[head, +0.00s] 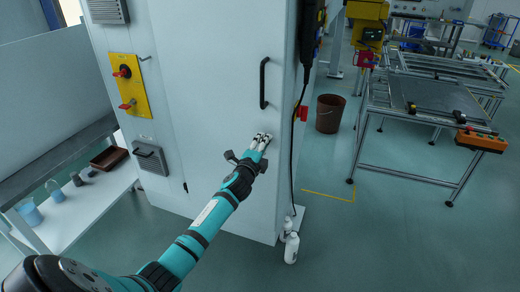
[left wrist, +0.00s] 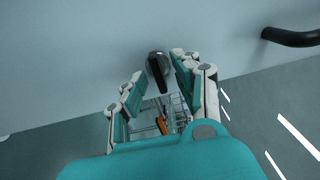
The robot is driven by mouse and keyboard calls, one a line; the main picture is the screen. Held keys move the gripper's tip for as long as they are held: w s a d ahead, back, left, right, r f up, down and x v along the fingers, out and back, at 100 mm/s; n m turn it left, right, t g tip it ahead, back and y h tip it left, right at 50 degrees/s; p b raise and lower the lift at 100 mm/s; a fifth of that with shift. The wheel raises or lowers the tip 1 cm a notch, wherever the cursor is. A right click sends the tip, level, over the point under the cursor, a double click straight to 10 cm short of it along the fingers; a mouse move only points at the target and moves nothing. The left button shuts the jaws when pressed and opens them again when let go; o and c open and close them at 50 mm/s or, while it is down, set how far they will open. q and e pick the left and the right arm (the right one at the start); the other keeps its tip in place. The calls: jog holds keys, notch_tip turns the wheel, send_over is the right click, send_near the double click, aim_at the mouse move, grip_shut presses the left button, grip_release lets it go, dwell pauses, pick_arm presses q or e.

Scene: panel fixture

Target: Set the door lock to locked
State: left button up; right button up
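The door lock (left wrist: 158,67) is a small dark knob on the pale cabinet door, seen in the left wrist view. Its lower part looks elongated. My left gripper (left wrist: 158,72) is open, with one finger on each side of the knob. The right-hand finger appears close to it; I cannot tell whether they touch. In the head view my left gripper (head: 260,141) is at the door below the black handle (head: 264,83) and largely hides the lock. The cabinet door (head: 205,70) looks closed. My right gripper is not in view.
White bottles (head: 291,247) stand on the floor by the cabinet corner. A brown bucket (head: 329,113) and a metal frame table (head: 435,100) are to the right. Floor in front is clear.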

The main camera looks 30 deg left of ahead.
pick_arm(q)
jog(key=v, duration=1.1)
jog(key=shift+s, duration=0.35)
jog(key=shift+d, duration=0.15)
jog(key=s+d+f+n+g+h, duration=0.1)
jog(key=s+f+n+g, duration=0.15)
jog(key=f, duration=0.95)
jog(key=s+d+f+n+g, duration=0.1)
jog(key=s+f+n+g, duration=0.15)
jog(key=f, duration=0.95)
jog(key=s+d+f+n+g+h, duration=0.15)
jog(key=s+d+f+g, duration=0.25)
jog(key=s+f, duration=0.95)
jog(key=s+d+f+n+g, duration=0.2)
jog(key=s+f, duration=0.4)
jog(key=s, duration=0.4)
jog(key=s+d+f+n+g+h, duration=0.1)
jog(key=s+d+f+n+g, duration=0.1)
jog(key=s+f, duration=0.4)
jog(key=s+d+f+n+g, duration=0.2)
jog(key=s+d+f, duration=0.4)
jog(key=s, duration=0.9)
jog(key=shift+s+f+g, duration=0.25)
jog(key=shift+f+g, duration=0.3)
jog(key=shift+g, duration=0.25)
